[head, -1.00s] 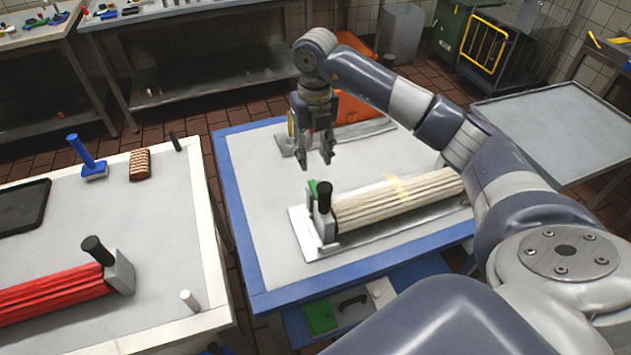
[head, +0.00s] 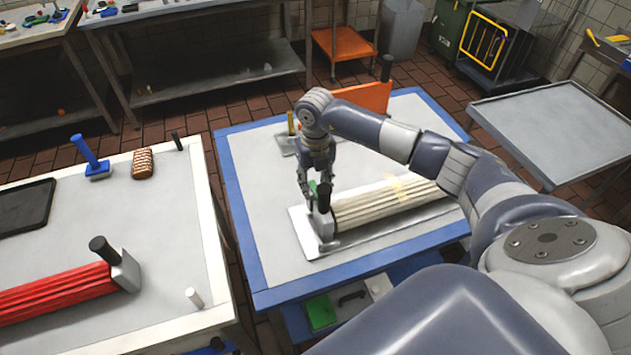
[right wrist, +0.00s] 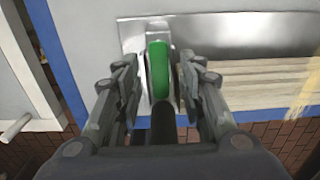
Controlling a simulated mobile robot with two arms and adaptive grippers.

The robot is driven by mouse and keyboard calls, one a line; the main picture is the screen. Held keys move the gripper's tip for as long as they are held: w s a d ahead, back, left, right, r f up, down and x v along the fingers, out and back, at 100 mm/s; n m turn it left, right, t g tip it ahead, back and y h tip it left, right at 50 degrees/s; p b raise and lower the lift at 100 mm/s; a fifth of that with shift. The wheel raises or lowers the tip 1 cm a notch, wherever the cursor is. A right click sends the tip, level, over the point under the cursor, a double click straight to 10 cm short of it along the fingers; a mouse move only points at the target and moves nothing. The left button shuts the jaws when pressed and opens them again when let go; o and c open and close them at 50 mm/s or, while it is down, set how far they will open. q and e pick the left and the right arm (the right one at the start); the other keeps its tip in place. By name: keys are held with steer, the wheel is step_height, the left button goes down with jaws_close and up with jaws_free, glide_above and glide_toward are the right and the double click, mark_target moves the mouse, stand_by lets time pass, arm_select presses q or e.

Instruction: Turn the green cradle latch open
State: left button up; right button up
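The green cradle latch (right wrist: 159,70) stands at the left end of the metal cradle (head: 345,240), beside the pale ribbed roll (head: 390,203). In the head view only a bit of green (head: 312,185) shows behind my gripper. My right gripper (head: 311,188) is down at the latch, pointing downward. In the right wrist view my right gripper (right wrist: 157,80) is open, with one finger on each side of the latch. I cannot tell whether either finger touches it. A black-handled post (head: 324,196) stands close beside the latch. My left gripper is not in view.
A left table holds a red ribbed roll (head: 55,292), a blue-handled tool (head: 90,155), a brown ribbed piece (head: 142,162) and a dark tray (head: 25,207). An orange panel (head: 360,97) stands behind the cradle. The blue-edged table (head: 255,190) is clear left of the cradle.

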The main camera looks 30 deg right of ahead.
jaws_close()
steer(key=m, duration=0.3)
steer(key=shift+w+a+m+b, duration=0.15)
steer(key=shift+a+m+b, duration=0.15)
steer(key=shift+a+b, duration=0.05)
steer(key=w+m, duration=0.1)
steer(key=m, duration=0.8)
steer(key=w+a+m, duration=0.1)
steer(key=m, duration=0.4)
steer(key=shift+w, duration=0.3)
steer(key=shift+m, duration=0.4)
